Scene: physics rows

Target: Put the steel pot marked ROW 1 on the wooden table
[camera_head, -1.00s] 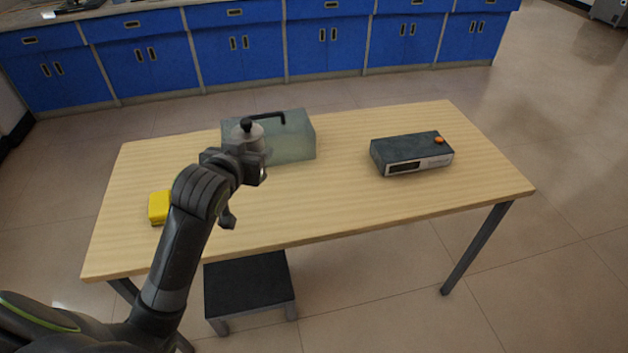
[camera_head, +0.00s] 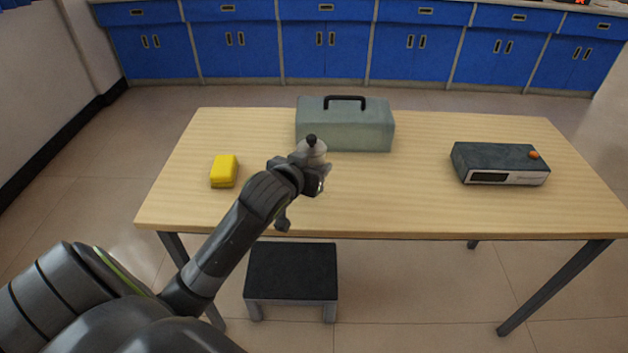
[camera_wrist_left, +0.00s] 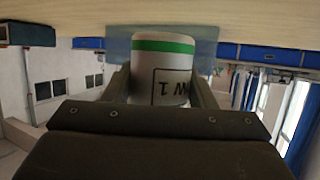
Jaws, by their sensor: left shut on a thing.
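My left gripper (camera_head: 316,181) is shut on the steel pot (camera_head: 312,150), which has a rounded lid with a black knob. In the left wrist view the pot (camera_wrist_left: 163,72) sits between the two fingers, with a green band and a label of which "W 1" can be read, upside down. The wooden table (camera_head: 420,212) stands in front of me, and the pot is over its near middle part. I cannot tell whether the pot's base touches the top, as my wrist hides it. My right gripper is not in view.
A grey-green toolbox (camera_head: 345,124) stands behind the pot. A yellow block (camera_head: 224,171) lies at the left and a dark device with an orange knob (camera_head: 499,163) at the right. Between toolbox and device the table is clear. A black-topped stool (camera_head: 291,271) stands below the front edge.

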